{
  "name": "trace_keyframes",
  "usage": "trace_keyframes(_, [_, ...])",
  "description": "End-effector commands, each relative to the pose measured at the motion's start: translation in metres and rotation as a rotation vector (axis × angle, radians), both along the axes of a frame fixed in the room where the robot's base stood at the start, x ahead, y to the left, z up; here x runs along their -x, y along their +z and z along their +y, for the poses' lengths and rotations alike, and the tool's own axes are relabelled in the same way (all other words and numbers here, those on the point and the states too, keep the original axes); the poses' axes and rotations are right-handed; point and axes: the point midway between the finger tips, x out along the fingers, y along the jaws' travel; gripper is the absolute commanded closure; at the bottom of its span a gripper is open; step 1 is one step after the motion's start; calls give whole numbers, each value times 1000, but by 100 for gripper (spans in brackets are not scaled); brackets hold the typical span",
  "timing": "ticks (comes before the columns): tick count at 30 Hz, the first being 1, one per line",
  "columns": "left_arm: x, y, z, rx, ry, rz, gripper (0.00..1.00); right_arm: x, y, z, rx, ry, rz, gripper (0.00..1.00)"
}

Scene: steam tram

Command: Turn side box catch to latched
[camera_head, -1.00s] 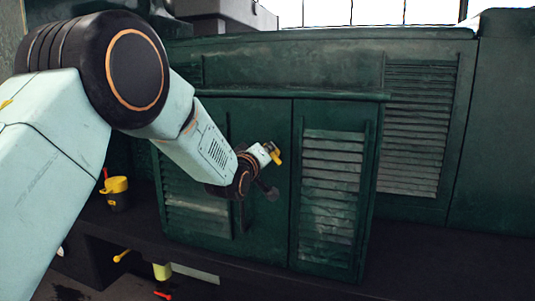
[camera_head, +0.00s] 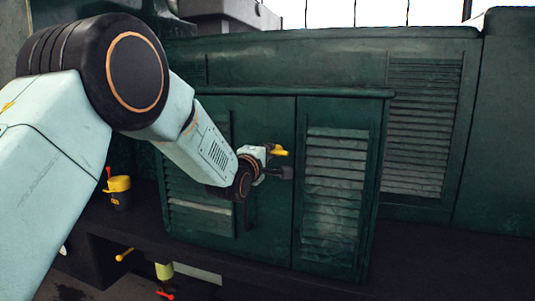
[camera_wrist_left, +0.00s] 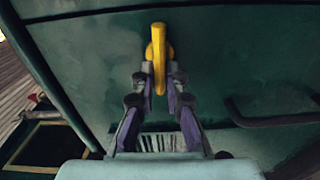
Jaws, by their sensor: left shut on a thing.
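The side box (camera_head: 262,115) is a dark green cabinet with two louvred doors. Its catch (camera_head: 279,152) is a small yellow handle near the seam between the doors, pointing right in the head view. In the left wrist view the yellow catch (camera_wrist_left: 158,60) stands between the fingertips. My left gripper (camera_head: 271,162) is at the door front, and it also shows in the left wrist view (camera_wrist_left: 160,84), its fingers shut on the catch. The catch's pivot is partly hidden by the gripper. My right gripper is not in view.
A dark bar handle (camera_wrist_left: 270,116) is on the door beside the gripper. A black and yellow pot (camera_head: 118,192) stands on the dark ledge (camera_head: 140,228) left of the box. Small yellow and red levers sit below the ledge.

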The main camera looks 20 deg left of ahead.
Motion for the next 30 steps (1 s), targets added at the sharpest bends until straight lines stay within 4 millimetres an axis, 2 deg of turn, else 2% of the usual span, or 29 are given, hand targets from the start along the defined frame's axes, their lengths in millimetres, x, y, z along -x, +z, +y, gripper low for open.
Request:
trace_keyframes(20, [0, -2, 0, 63, -1, 4, 100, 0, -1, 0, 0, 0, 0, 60])
trace_keyframes(21, [0, -2, 0, 63, -1, 4, 87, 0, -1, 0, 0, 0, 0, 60])
trace_keyframes(29, [0, -1, 0, 61, 0, 3, 65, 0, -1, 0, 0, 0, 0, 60])
trace_keyframes(30, [0, -1, 0, 61, 0, 3, 65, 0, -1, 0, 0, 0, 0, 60])
